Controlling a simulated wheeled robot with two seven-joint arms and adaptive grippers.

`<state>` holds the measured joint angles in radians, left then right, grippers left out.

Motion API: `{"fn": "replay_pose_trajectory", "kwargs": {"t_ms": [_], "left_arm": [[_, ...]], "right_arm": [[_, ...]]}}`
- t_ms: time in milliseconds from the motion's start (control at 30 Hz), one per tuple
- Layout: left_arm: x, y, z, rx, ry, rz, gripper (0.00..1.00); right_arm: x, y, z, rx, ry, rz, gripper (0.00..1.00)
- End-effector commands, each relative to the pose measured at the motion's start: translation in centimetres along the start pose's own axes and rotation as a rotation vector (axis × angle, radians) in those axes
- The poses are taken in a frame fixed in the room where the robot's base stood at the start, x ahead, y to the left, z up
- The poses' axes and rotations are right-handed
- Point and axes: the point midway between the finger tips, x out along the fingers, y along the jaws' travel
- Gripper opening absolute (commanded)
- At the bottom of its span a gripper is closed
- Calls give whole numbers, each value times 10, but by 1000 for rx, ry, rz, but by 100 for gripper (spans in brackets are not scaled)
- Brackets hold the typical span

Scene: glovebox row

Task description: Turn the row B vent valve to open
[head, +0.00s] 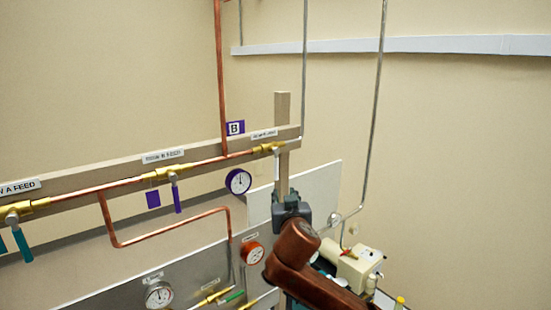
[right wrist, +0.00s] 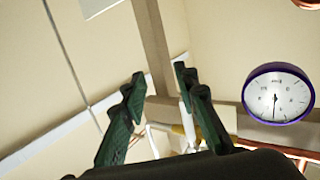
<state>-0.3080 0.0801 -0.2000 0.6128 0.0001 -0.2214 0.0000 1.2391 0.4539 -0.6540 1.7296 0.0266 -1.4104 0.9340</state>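The row B vent valve (head: 267,149) is a brass body at the right end of the copper pipe, below a small white label too blurred to read. A pale lever appears to hang down from it. In the right wrist view the brass body (right wrist: 179,129) shows beyond the fingers, with the pale lever (right wrist: 186,108) close beside the right-hand finger. My right gripper (head: 288,203) is just below the valve in the head view. In the right wrist view its dark green fingers (right wrist: 165,100) are spread apart with nothing gripped. Whether a finger touches the lever is unclear. My left gripper is out of view.
A purple-rimmed gauge (head: 238,181) hangs left of my gripper. A purple B tag (head: 236,128) is above the rail. The row B feed valve's purple lever (head: 176,196) hangs further left. A wooden post (head: 282,110) stands behind the valve. A beige pump (head: 359,268) is at lower right.

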Motion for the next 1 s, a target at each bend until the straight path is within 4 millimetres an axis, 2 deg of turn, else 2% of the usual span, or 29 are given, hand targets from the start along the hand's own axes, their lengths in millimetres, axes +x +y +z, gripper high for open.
{"fn": "replay_pose_trajectory", "kwargs": {"t_ms": [33,100,233,367,600,800,1000], "left_arm": [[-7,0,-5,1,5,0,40],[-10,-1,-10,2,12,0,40],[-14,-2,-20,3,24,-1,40],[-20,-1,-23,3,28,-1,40],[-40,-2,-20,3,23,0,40],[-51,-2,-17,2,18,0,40],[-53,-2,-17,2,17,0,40]], "right_arm": [[-18,-8,-33,4,37,-3,28],[-35,-14,-59,12,70,-3,28],[-53,-21,-85,23,105,-4,28],[-48,-22,-92,24,110,-2,28],[-10,-21,-97,24,110,-1,28],[14,-21,-98,24,110,-3,28],[21,-21,-97,26,111,-4,28]]}}
